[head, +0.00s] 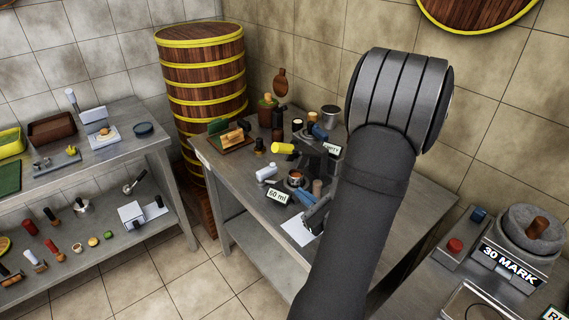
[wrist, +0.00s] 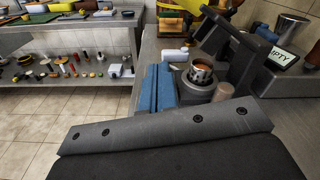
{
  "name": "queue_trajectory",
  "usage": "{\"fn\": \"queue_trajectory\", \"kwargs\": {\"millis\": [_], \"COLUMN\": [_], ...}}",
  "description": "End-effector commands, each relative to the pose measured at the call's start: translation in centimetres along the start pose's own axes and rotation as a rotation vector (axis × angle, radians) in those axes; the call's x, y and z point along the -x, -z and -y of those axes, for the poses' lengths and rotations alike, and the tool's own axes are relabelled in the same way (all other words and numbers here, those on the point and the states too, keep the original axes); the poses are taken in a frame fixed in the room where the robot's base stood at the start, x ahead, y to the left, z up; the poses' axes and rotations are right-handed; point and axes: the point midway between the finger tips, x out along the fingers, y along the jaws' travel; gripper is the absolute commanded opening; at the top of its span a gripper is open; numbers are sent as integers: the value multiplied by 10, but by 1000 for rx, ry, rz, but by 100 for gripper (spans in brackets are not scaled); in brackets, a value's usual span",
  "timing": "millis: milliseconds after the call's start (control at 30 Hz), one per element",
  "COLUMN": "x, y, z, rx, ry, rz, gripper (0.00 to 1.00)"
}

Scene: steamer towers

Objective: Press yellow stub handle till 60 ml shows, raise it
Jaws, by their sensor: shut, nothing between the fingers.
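The yellow stub handle (head: 283,148) sticks out to the left from a dark press (head: 315,162) on the middle table. In the wrist view the yellow handle (wrist: 188,5) is cut by the top edge, above the dark frame (wrist: 215,32). A small cup with orange-brown contents (head: 296,178) stands at the press's foot; it also shows in the wrist view (wrist: 201,72). The display (wrist: 284,58) reads EMPTY.
A 60 ml card (head: 278,196) stands at the table's front edge. A white bottle (head: 266,173) lies left of the press. A wooden stand (head: 232,138), jars and a metal pot (head: 330,116) fill the back. My arm hides the table's right part.

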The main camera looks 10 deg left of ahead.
Motion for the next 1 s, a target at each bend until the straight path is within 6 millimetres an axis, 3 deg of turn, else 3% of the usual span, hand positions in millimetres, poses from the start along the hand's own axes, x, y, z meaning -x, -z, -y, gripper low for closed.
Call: {"fn": "queue_trajectory", "kwargs": {"millis": [200, 400, 667, 1000], "x": [-1, -1, -10, -62], "y": [2, 3, 2, -3], "z": [-1, -1, -1, -1], "rx": [-459, -713, -774, -771], "ry": [-1, -8, -15, -17], "rz": [53, 83, 90, 89], "gripper": [0, 0, 0, 0]}}
